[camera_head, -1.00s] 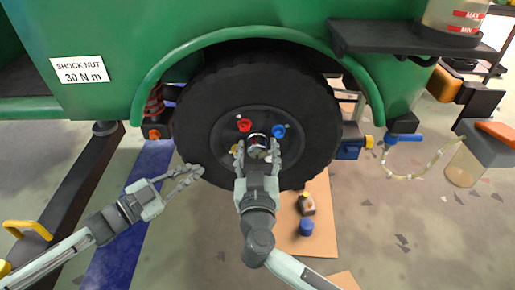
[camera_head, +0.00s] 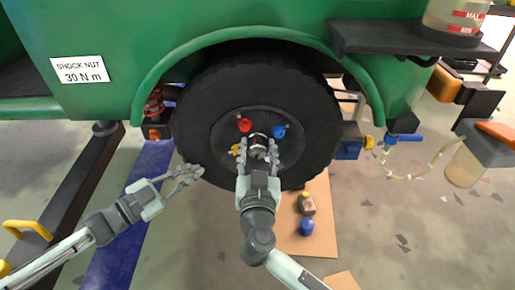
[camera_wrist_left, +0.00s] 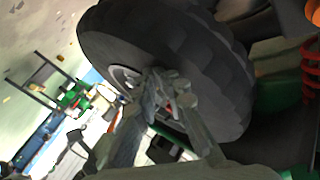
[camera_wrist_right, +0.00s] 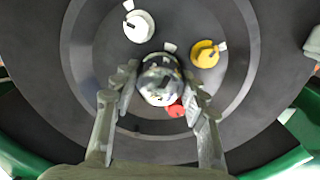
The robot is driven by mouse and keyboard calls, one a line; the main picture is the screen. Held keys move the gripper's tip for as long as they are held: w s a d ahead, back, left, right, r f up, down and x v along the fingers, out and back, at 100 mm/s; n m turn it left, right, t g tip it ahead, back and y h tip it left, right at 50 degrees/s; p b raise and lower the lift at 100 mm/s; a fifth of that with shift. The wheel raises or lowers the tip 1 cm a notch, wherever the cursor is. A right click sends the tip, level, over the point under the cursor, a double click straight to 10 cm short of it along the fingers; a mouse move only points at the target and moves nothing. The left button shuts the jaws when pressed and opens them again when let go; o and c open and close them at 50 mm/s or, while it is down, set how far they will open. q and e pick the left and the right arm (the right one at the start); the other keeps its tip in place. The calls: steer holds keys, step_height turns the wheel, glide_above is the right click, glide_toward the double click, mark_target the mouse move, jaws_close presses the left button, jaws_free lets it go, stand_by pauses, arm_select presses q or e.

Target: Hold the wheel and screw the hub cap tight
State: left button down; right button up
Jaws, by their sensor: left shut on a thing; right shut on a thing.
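The black wheel (camera_head: 200,118) sits under the green fender in the head view. The shiny metal hub cap (camera_wrist_right: 160,76) is at the wheel's centre, also seen in the head view (camera_head: 258,139). My right gripper (camera_wrist_right: 160,88) is shut on the hub cap, one finger on each side; in the head view it (camera_head: 258,150) partly hides the cap. My left gripper (camera_head: 192,170) is shut on the wheel at the tyre's lower left edge. In the left wrist view its fingers (camera_wrist_left: 165,97) overlap the tyre, and the exact contact is unclear.
Red (camera_head: 245,125), blue (camera_head: 278,131) and yellow (camera_head: 236,150) nuts surround the hub cap. A cardboard sheet (camera_head: 318,230) on the floor holds a small bottle (camera_head: 306,204) and a blue cap (camera_head: 306,227). A black shelf (camera_head: 400,38) juts out at upper right.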

arm_select(q)
steer(key=shift+w+a+r, duration=0.1)
steer(key=shift+w+r, duration=0.1)
arm_select(e)
steer(key=o, duration=0.9)
steer(key=s, duration=1.2)
arm_select(q)
steer(key=shift+s, duration=0.1)
arm_select(e)
steer(key=shift+r, duration=0.15)
arm_select(q)
steer(key=shift+s+p, duration=0.5)
steer(key=shift+s, duration=0.15)
steer(key=s+p, duration=0.3)
steer(key=s, duration=0.3)
steer(key=shift+s+f, duration=0.2)
steer(key=shift+s, duration=0.2)
arm_select(e)
step_height(320, 180, up, 4)
steer(key=shift+r, duration=0.1)
